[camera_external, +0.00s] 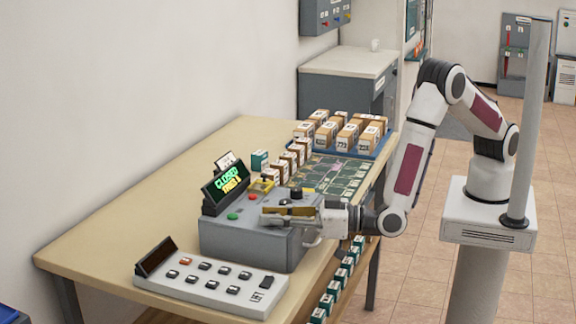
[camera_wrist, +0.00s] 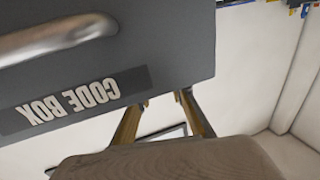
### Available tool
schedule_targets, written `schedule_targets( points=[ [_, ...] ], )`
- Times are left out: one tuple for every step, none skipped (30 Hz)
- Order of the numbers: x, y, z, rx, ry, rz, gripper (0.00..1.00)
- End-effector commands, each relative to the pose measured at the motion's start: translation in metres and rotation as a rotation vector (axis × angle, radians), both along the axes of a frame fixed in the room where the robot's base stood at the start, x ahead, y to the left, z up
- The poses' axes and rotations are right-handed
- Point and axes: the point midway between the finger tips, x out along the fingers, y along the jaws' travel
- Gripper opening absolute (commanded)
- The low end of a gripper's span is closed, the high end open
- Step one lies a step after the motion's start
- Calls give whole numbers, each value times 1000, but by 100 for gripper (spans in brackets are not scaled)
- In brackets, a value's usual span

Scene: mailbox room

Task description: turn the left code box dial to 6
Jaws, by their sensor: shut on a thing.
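The grey code box (camera_external: 245,240) stands on the table, with a lit display (camera_external: 228,182) reading CLOSED in green above a smaller yellow line. A black knob (camera_external: 297,191) shows on its top, behind my gripper. My gripper (camera_external: 268,214) reaches in from the right, level and low over the top of the box. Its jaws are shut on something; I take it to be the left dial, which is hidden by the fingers. In the wrist view, the two fingers (camera_wrist: 165,100) reach up behind the edge of the code box (camera_wrist: 170,40), where the dial cannot be seen.
A keypad panel (camera_external: 210,284) with several black buttons lies in front of the box. A green button (camera_external: 232,216) and a red one sit on the box. Behind are a green board (camera_external: 335,178) and a blue tray (camera_external: 375,149) of cartons. Small green-white boxes (camera_external: 330,300) line the right side.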

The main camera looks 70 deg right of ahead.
Motion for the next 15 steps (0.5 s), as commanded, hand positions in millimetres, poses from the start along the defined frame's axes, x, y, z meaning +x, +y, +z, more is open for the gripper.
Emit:
schedule_targets(
  points=[
    [1,-1,0,-1,1,20,0],
    [1,-1,0,-1,1,34,0],
    [1,-1,0,0,0,52,0],
    [1,-2,0,0,1,65,0],
    [1,-1,0,-1,1,79,0],
    [1,-1,0,0,0,97,0],
    [1,-1,0,0,1,109,0],
    [1,-2,0,-1,1,121,0],
    [1,-1,0,-1,0,137,0],
    [1,-1,0,0,0,148,0],
    [1,-1,0,0,0,159,0],
    [1,-1,0,-1,0,173,0],
    [1,-1,0,-1,0,182,0],
    [1,-1,0,0,0,191,0],
    [1,-1,1,1,-1,201,0]
  ],
)
